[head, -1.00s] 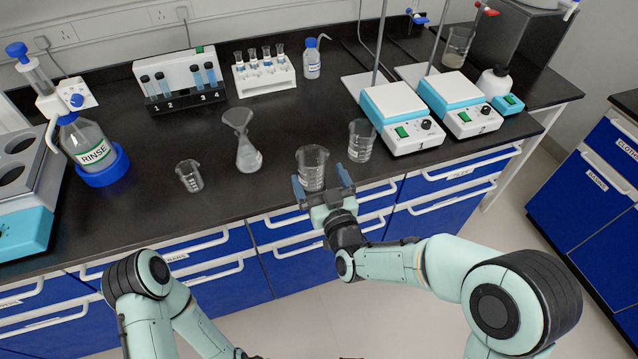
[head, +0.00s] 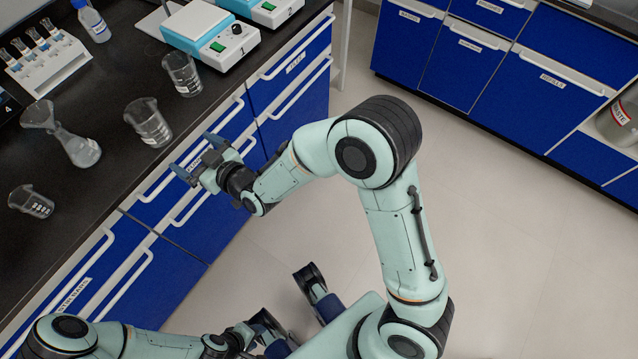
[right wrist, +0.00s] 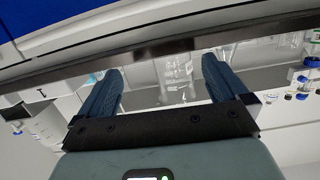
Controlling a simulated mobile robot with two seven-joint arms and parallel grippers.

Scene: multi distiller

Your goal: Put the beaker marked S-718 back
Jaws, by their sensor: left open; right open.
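Two clear beakers stand upright near the counter's front edge in the head view: one in the middle (head: 150,124) and one nearer the hotplate (head: 183,75). A smaller beaker (head: 34,203) stands at the left. Their markings are too small to read, so I cannot tell which is S-718. My right gripper (head: 196,156) is open and empty just off the counter edge, its fingers toward the middle beaker but apart from it. In the right wrist view, blurred glassware (right wrist: 176,78) shows beyond the open fingers. My left gripper (head: 286,308) is open, low over the floor.
A conical flask (head: 78,148) with a funnel-like top stands between the small and middle beakers. A vial rack (head: 48,68), a blue-capped bottle (head: 93,22) and hotplates (head: 208,38) stand behind. Drawer handles line the counter front. The floor (head: 300,225) is clear.

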